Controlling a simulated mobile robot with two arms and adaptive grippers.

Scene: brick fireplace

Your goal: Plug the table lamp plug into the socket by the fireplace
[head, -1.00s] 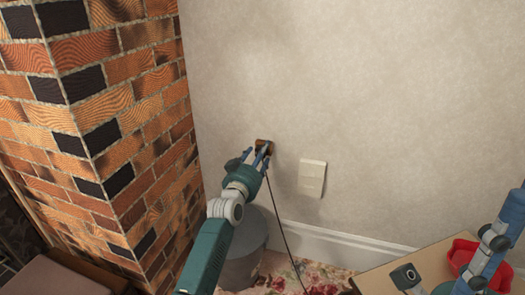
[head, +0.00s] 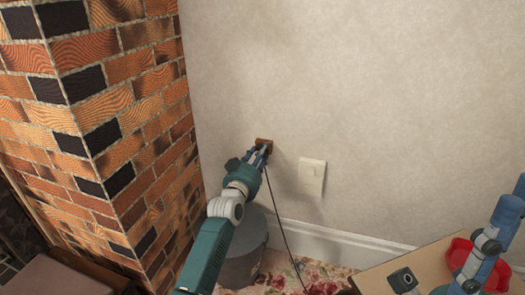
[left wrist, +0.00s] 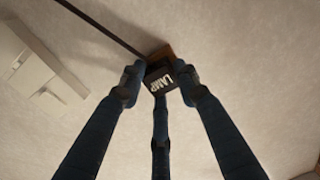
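The black lamp plug (left wrist: 161,80), marked LAMP, sits between the three fingers of my left gripper (left wrist: 160,77) in the left wrist view. The fingertips appear to touch its sides, so the gripper is shut on it. The brown socket (head: 264,144) is on the wall beside the brick fireplace. It also shows just behind the plug in the left wrist view (left wrist: 161,53). The plug is right at the socket face; I cannot tell how deep it sits. Its dark cord (head: 281,226) hangs to the floor.
A cream wall plate (head: 312,177) is right of the socket. The brick fireplace (head: 115,120) stands close on the left. A grey bin (head: 246,265) is below my left arm. A table (head: 428,272) with a red bowl (head: 459,255) is at lower right.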

